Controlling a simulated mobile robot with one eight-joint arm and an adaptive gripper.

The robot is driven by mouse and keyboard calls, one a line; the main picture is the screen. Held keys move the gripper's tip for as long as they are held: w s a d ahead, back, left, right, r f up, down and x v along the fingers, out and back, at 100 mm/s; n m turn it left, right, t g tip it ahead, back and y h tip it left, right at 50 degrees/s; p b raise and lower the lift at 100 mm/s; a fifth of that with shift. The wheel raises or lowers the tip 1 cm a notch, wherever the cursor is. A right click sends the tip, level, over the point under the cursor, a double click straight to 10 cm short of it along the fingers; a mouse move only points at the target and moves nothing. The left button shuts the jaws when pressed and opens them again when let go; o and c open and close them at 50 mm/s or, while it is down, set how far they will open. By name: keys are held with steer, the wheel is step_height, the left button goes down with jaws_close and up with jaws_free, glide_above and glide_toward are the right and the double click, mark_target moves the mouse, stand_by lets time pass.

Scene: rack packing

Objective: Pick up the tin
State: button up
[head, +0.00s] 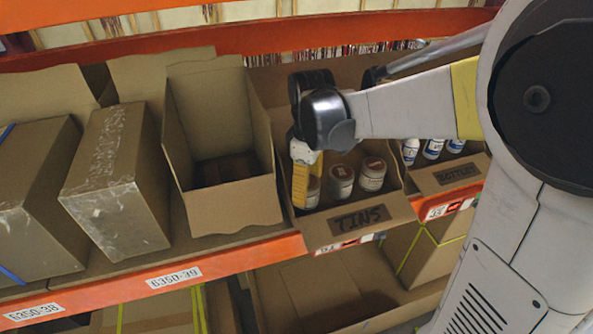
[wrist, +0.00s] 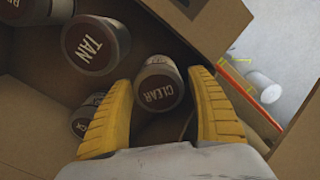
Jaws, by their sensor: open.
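Several tins stand in the cardboard box marked TINS (head: 398,212) on the shelf. In the wrist view a tin labelled CLEAR (wrist: 158,88) sits between the tips of my gripper's two yellow fingers (wrist: 160,100), with a gap visible on its left. My gripper (head: 304,185) is open and reaches down into the box at its left side. A tin labelled TAN (wrist: 95,45) stands to the left, and another tin (wrist: 84,122) is partly hidden behind the left finger. In the head view, two tins (head: 341,182) (head: 372,174) show clearly right of my gripper; another (head: 312,192) is partly hidden by it.
An open, seemingly empty cardboard box (head: 235,205) stands left of the tins box. Closed boxes (head: 118,180) stand further left. A box marked BOTTLES (head: 455,175) with white bottles is to the right. An orange beam (head: 215,265) edges the shelf.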

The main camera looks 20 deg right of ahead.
steer(key=shift+w+f, duration=0.25)
steer(key=shift+f, duration=0.7)
steer(key=shift+s, duration=0.15)
steer(key=shift+c, duration=1.2)
steer(key=shift+r, duration=0.1)
steer(key=c, duration=0.9)
